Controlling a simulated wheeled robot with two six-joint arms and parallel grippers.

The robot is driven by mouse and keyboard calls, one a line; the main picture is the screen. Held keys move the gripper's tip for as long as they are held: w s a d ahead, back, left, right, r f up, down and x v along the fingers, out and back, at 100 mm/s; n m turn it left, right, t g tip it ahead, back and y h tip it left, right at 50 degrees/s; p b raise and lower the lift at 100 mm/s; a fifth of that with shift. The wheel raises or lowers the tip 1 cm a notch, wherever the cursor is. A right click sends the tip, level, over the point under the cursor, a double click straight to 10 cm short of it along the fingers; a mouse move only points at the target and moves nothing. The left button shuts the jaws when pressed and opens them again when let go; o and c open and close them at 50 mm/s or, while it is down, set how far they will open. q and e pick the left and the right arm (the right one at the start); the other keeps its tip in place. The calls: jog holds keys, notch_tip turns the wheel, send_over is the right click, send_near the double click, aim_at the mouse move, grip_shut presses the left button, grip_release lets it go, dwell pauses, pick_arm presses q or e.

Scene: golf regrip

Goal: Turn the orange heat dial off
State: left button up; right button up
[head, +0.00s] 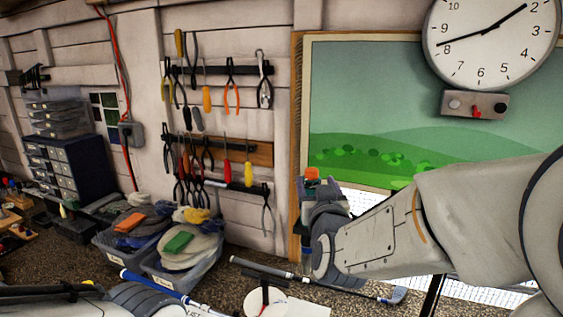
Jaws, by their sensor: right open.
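A small orange piece (312,172), which looks like the dial, shows at the top of a dark upright part, right at my right gripper. My right gripper (312,195) reaches in from the right and is open. Its fingers are small and overlap the dark part, so I cannot tell whether they touch the orange piece. My left arm's wrist (140,296) shows at the bottom edge, beside a blue shaft or grip; its fingers are not clear.
A grey box (475,105) with a red knob sits under the wall clock (490,40). Bins (185,258) of cloths and pads stand left of centre on the bench. A golf club (350,288) lies behind a white round thing (268,302). Tools hang on the wall.

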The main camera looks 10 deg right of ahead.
jog(key=shift+w+d+r+p, duration=0.1)
jog(key=shift+w+r+p, duration=0.05)
jog(key=shift+w+p, duration=0.4)
jog(key=shift+w+d+r+p, duration=0.1)
jog(key=shift+w+p, duration=0.25)
jog(key=shift+p, duration=0.3)
jog(key=p+x, duration=0.3)
jog(key=x, duration=0.3)
jog(key=shift+w+f, duration=0.15)
jog(key=shift+w, duration=0.1)
jog(key=shift+w+f+p, duration=0.15)
jog(key=shift+w+p, duration=0.25)
jog(key=shift+w, duration=0.35)
